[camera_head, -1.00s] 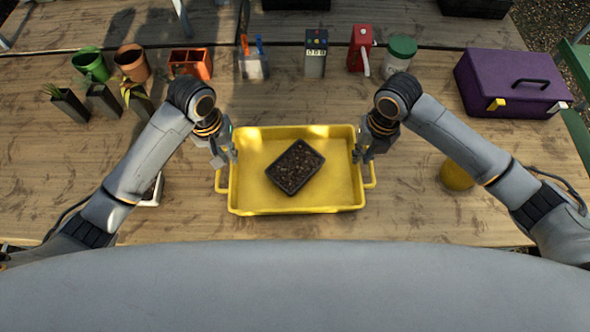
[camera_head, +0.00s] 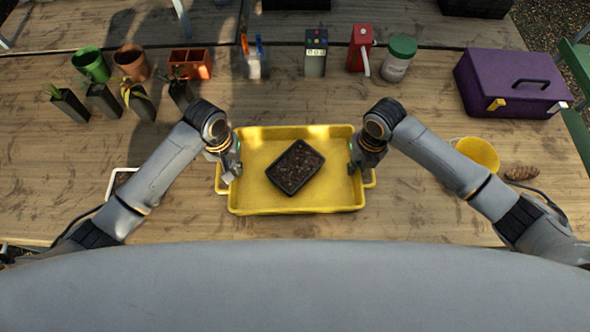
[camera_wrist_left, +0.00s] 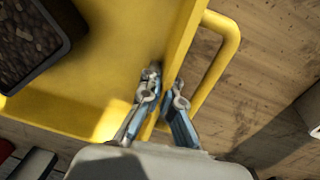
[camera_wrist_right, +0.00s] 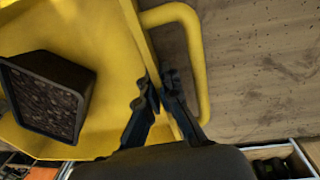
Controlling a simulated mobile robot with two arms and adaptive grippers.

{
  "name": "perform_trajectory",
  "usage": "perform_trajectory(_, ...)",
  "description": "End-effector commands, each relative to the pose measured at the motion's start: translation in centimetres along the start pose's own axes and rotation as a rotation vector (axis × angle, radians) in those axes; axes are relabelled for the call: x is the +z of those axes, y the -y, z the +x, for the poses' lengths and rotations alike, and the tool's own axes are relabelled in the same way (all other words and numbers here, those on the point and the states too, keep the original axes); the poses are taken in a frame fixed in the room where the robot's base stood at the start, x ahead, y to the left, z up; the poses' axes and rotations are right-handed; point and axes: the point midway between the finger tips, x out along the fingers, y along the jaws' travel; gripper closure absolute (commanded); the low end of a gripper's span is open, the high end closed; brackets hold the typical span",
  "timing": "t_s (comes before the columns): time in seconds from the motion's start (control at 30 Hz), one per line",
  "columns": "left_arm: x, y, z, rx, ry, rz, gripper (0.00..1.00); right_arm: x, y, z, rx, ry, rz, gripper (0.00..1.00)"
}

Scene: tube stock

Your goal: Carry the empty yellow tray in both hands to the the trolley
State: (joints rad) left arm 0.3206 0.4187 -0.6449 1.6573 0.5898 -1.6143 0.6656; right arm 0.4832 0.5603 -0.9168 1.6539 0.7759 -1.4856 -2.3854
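The yellow tray (camera_head: 328,203) lies on the wooden table in front of me in the head view. It is not empty: a black pot of dark soil (camera_head: 295,167) lies in it, turned at an angle. My left gripper (camera_head: 228,174) is at the tray's left end, and my right gripper (camera_head: 357,165) is at its right end. In the left wrist view the fingers (camera_wrist_left: 164,88) straddle the tray wall beside the handle loop, close against it. In the right wrist view the fingers (camera_wrist_right: 161,86) pinch the opposite wall likewise.
Plant pots (camera_head: 70,104), an orange planter (camera_head: 190,63), a red dispenser (camera_head: 360,48) and a green-lidded jar (camera_head: 399,58) stand behind the tray. A purple toolbox (camera_head: 512,82) is at the back right. No trolley is identifiable.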

Motion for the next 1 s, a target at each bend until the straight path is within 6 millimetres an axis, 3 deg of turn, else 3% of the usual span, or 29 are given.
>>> perform_trajectory(0.47, -0.1, 0.0, -0.6, 0.0, -0.002, 0.0, 1.0, 0.1, 0.0, -0.6, -0.001, 0.002, 0.001, 1.0)
perform_trajectory(1.0, -0.1, -0.3, -5.0, -0.001, -0.001, -0.001, 1.0, 0.1, -0.3, -5.0, -0.002, 0.001, 0.001, 1.0)
